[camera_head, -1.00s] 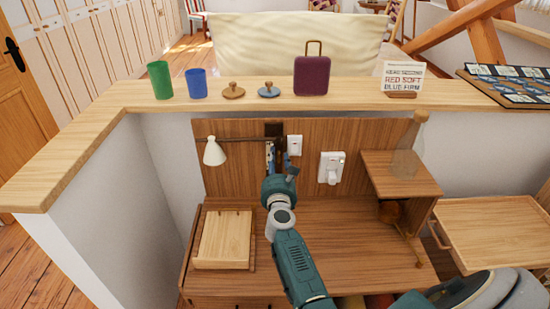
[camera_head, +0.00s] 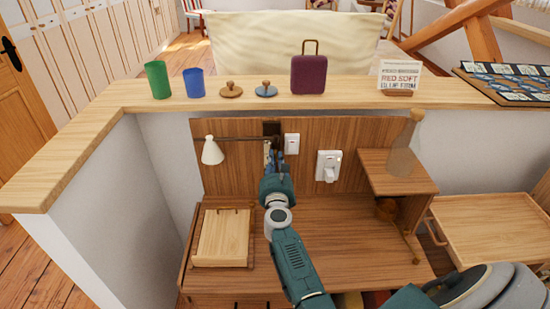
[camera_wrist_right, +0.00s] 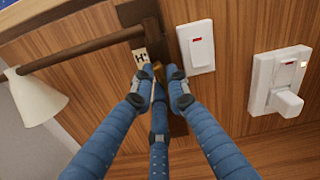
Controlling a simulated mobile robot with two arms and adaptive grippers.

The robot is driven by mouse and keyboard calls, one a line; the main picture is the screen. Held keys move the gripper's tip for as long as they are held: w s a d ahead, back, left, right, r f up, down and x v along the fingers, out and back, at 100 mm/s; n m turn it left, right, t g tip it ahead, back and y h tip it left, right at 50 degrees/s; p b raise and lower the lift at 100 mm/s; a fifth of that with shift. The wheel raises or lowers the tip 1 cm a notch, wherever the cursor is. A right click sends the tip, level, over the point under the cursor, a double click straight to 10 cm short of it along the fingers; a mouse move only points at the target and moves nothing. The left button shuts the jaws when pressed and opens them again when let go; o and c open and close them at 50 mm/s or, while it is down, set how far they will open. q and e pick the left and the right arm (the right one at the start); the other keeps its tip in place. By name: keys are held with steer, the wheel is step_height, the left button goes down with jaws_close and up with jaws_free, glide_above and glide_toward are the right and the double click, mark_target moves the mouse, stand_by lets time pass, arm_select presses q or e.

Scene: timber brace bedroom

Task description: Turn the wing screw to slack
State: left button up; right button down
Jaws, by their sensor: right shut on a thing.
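The wing screw (camera_wrist_right: 158,70) is a small brass-coloured piece on the dark wooden bracket of the lamp arm, in the right wrist view. Only a sliver of it shows between the fingertips. My right gripper (camera_wrist_right: 160,77) has its blue fingers closed around it. In the head view the right gripper (camera_head: 271,152) points at the wall panel, and the screw is hidden there. The lamp arm (camera_wrist_right: 82,48) runs left from the bracket to a white shade (camera_wrist_right: 36,97). A small pale label (camera_wrist_right: 140,57) with an H-like mark sits beside the fingertips. My left gripper is out of view.
A white switch (camera_wrist_right: 197,48) is close right of the fingers, with a socket and plug (camera_head: 328,167) further right. A small shelf (camera_head: 397,172) juts out at right. Cups, knobbed lids and a purple case (camera_head: 308,75) stand on the ledge above.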

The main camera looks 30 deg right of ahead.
steer(key=n+p, duration=0.2)
steer(key=n, duration=0.4)
steer(key=n+p, duration=0.2)
steer(key=n, duration=0.4)
steer(key=shift+d+r, duration=0.1)
steer(key=shift+d, duration=0.1)
steer(key=n+p, duration=0.1)
steer(key=n, duration=0.2)
steer(key=shift+d+n+p, duration=0.15)
steer(key=shift+n+p, duration=0.5)
steer(key=shift+n, duration=1.55)
steer(key=c, duration=1.7)
jaws_free()
steer(key=shift+f, duration=0.2)
